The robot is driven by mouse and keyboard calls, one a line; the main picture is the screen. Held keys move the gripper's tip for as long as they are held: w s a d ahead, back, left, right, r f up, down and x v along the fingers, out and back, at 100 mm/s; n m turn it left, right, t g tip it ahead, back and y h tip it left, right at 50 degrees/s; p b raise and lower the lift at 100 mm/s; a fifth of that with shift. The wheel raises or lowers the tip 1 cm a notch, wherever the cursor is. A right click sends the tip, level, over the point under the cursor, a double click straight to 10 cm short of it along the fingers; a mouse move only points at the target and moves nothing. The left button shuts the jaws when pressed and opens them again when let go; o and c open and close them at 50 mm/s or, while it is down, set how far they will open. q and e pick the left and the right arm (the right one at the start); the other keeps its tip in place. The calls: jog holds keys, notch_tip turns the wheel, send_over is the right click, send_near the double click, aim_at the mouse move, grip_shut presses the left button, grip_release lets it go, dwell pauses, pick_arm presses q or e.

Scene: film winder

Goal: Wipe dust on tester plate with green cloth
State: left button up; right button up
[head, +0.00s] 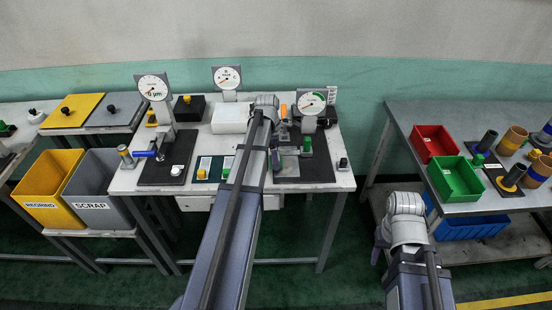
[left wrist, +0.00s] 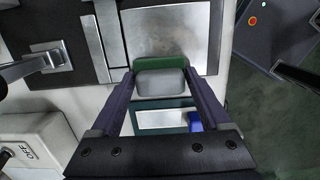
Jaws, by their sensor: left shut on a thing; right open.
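My left gripper (left wrist: 161,76) is shut on a grey block with a green cloth (left wrist: 163,64) along its far edge. In the left wrist view the cloth is at the near edge of the bare metal tester plate (left wrist: 168,35); I cannot tell whether it touches. In the head view the plate (head: 289,166) lies on a dark base on the middle table, partly hidden by my left arm.
A dial gauge (head: 312,103) stands behind the plate. A teal holder (left wrist: 142,103) with a pale panel and a blue piece lies beside it. Another dial gauge (head: 153,88) stands to the left. A red bin (head: 434,143) and a green bin (head: 456,179) are on the right table.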

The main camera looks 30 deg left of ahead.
aim_at(298, 163)
pick_arm(q)
jog(key=shift+w, duration=0.1)
jog(key=shift+w+d, duration=0.5)
jog(key=shift+d, duration=0.35)
jog(key=shift+w+d, duration=0.45)
jog(key=shift+d, duration=0.35)
jog(key=shift+w+d, duration=0.45)
jog(key=shift+d, duration=0.35)
jog(key=shift+w+d, duration=0.45)
jog(key=shift+d, duration=0.35)
jog(key=shift+w+r+p, duration=0.15)
jog(key=shift+r+p, duration=0.3)
jog(key=shift+p, duration=0.1)
notch_tip(298, 163, up, 5)
jog(key=p, duration=0.5)
